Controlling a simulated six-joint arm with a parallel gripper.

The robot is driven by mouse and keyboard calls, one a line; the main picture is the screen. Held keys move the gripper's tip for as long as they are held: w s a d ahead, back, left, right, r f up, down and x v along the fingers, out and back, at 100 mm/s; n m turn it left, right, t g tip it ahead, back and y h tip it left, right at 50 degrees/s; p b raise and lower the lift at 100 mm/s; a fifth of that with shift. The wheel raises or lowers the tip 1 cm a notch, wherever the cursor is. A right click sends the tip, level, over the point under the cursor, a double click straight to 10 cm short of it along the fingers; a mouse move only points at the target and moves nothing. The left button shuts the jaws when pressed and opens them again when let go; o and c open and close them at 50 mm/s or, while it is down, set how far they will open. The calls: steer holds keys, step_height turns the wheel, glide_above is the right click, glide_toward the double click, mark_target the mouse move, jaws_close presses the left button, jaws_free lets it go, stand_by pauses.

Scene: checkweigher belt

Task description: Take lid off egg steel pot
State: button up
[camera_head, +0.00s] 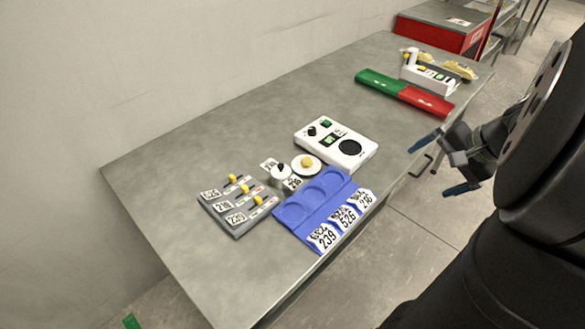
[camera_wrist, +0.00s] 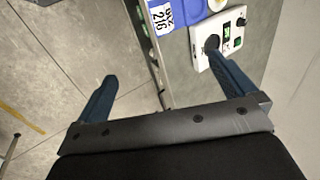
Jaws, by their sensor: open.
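Two small round pots stand close together in the head view, between the slider board and the white device. One is pale grey with a black knob (camera_head: 281,172). The other has a white round top with a yellow knob or piece (camera_head: 306,163); part of its white top also shows at the upper edge of the wrist view (camera_wrist: 218,5). I cannot tell for certain which is the egg steel pot. Number cards stand by them, one partly hiding their sides. My gripper (camera_head: 441,165) is open and empty, off the table's right edge, well apart from both pots; its blue fingers show in the wrist view (camera_wrist: 163,88).
A blue tray (camera_head: 290,212) with round recesses and number cards lies at the front edge. A white device (camera_head: 337,143) with a black disc stands behind it. A grey slider board (camera_head: 239,206) is left. Green and red trays (camera_head: 378,82) lie far back. The table's left half is clear.

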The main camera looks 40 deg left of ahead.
steer(key=shift+c, duration=0.2)
steer(key=c, duration=0.4)
steer(key=n+h, duration=0.6)
steer(key=n, duration=1)
glide_above(282, 166)
step_height(282, 166, down, 17)
